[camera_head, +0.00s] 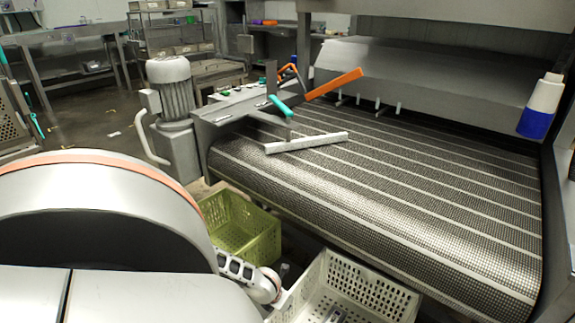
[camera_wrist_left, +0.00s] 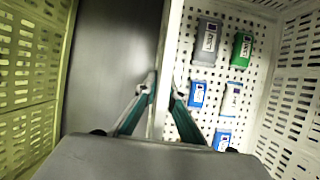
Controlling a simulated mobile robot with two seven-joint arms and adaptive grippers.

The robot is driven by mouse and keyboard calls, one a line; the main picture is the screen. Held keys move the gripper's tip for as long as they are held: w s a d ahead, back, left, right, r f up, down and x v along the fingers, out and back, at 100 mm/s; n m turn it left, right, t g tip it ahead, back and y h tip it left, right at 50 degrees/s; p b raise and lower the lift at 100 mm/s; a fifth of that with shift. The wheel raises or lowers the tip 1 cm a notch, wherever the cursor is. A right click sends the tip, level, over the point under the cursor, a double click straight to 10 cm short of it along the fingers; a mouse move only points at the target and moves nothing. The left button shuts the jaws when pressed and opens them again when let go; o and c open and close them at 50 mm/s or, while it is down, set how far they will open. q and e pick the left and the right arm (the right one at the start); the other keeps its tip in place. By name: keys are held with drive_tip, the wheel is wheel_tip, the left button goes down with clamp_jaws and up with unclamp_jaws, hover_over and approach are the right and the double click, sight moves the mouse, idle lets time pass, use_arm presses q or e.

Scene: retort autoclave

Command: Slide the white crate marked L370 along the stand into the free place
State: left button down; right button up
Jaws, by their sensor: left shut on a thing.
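The white crate (camera_head: 365,285) stands low in front of the conveyor in the head view, cut off by the bottom edge. The wrist view looks down into this white crate (camera_wrist_left: 240,88), where several blue, green and grey-white packs lie on its perforated floor. I cannot read a marking on it. My left gripper (camera_wrist_left: 163,85) is shut on the crate's left wall, one finger on each side. A bare grey strip of the stand (camera_wrist_left: 112,60) lies between this wall and a yellow-green crate (camera_wrist_left: 28,70). My right gripper is not in view.
The yellow-green crate (camera_head: 240,225) stands beyond and left of the white crate in the head view. A conveyor belt (camera_head: 400,180) with a white-barred tool (camera_head: 305,143) on it runs behind. A motor (camera_head: 172,95) stands at the conveyor's left.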

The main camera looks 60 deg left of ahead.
use_arm(q)
drive_tip(key=shift+s+d+f, duration=0.25)
drive_tip(key=shift+s+d, duration=0.05)
drive_tip(key=shift+d, duration=0.35)
drive_tip(key=shift+s+d+f, duration=0.2)
drive_tip(key=shift+s+d, duration=0.1)
drive_tip(key=shift+d, duration=0.3)
drive_tip(key=c, duration=2.1)
unclamp_jaws()
drive_tip(key=shift+w+a+r, duration=0.25)
drive_tip(key=shift+a+r, duration=0.1)
drive_tip(key=shift+a, duration=0.05)
drive_tip(key=v, duration=1.1)
drive_tip(key=shift+s+d+r, duration=0.1)
drive_tip(key=shift+s+r, duration=0.15)
drive_tip(key=shift+r, duration=0.05)
drive_tip(key=shift+w+r, duration=0.1)
